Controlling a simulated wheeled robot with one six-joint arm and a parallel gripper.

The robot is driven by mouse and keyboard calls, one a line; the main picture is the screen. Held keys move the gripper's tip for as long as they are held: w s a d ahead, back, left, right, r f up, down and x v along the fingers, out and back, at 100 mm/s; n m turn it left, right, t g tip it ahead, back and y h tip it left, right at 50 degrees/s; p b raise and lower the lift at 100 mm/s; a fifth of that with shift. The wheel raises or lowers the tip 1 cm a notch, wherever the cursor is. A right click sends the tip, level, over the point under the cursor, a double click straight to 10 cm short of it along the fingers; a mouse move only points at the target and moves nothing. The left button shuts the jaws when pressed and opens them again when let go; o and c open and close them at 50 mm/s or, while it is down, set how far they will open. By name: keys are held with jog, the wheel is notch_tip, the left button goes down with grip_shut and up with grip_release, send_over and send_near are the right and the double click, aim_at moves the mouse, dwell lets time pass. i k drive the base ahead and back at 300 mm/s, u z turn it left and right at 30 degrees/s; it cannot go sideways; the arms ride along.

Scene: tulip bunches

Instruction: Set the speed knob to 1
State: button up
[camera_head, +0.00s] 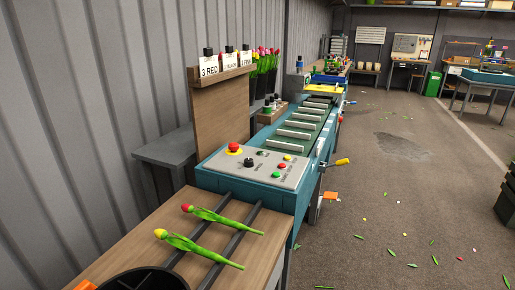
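The control panel (262,179) is a light grey plate on the near end of the teal conveyor machine. The speed knob (249,162) is a small black knob near the panel's middle, with small lettering beside it. Its pointer and scale are too small to read, so I cannot tell its setting. A red mushroom button (234,147) on a yellow base sits up and left of the knob. Small yellow (287,157), red (282,166) and green (277,174) buttons sit to its right. My gripper is not in view.
Two tulips (205,250) lie across dark rails on the wooden table (140,236) in front of the panel. A black round container (145,281) stands at the near edge. A wooden board (221,110) with order cards rises behind the panel. The floor at right (400,190) is mostly open.

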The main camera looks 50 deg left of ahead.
aim_at(249, 162)
jog(key=u, duration=0.7)
jog(key=i, duration=1.25)
jog(key=u, duration=0.85)
